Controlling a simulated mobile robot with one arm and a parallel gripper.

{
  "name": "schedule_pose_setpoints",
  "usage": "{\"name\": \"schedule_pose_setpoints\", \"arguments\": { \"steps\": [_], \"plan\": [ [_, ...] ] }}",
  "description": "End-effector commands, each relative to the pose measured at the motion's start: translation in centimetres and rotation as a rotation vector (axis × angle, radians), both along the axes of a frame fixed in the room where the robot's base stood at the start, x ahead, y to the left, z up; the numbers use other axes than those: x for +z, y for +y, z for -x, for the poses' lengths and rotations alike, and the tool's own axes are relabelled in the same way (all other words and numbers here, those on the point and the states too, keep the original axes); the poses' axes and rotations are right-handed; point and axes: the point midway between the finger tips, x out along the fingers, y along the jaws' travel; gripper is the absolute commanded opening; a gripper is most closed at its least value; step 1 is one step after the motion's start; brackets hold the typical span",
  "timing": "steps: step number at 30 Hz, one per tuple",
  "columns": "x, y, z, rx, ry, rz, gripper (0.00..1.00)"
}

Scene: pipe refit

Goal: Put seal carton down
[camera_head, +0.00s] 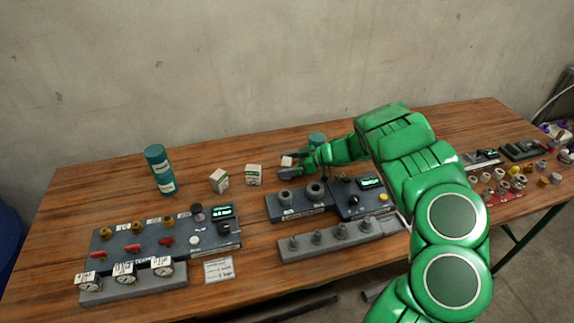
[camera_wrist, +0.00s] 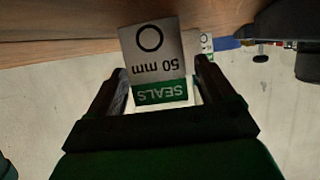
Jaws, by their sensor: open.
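A small white seal carton (camera_wrist: 158,52) with a green band marked "SEALS" and a "50 mm" label shows upside down in the wrist view. It stands between the fingers of my gripper (camera_wrist: 160,92), which are open with a gap on each side. In the head view the carton (camera_head: 287,161) is a small pale block at my gripper (camera_head: 285,168), near the back of the table. The fingers hide part of it there. It seems to rest on the wooden table (camera_head: 100,195), though its base is hard to see.
Two similar cartons (camera_head: 219,181) (camera_head: 254,175) stand to the left. Stacked teal cans (camera_head: 160,170) are farther left, and another teal can (camera_head: 316,139) is behind my gripper. A grey block with round fittings (camera_head: 300,203) and a gauge panel (camera_head: 160,245) lie nearer the front.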

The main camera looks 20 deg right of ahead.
Motion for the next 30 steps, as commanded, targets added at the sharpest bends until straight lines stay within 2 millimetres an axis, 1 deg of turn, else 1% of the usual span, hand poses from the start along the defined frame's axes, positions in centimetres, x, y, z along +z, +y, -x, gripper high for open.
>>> {"name": "schedule_pose_setpoints", "arguments": {
  "steps": [8, 13, 22, 24, 30],
  "plan": [
    [0.3, 0.0, 0.0, 0.0, 0.0, 0.001, 0.83],
    [1.3, -0.1, 0.0, 0.0, -0.001, 0.005, 0.83],
    [3.4, -4.6, 1.8, -0.001, -0.002, 0.001, 0.83],
    [4.4, -4.3, 1.7, 0.001, -0.002, 0.002, 0.83],
    [6.9, -4.3, 1.7, -0.001, -0.001, 0.004, 0.83]
  ]
}}
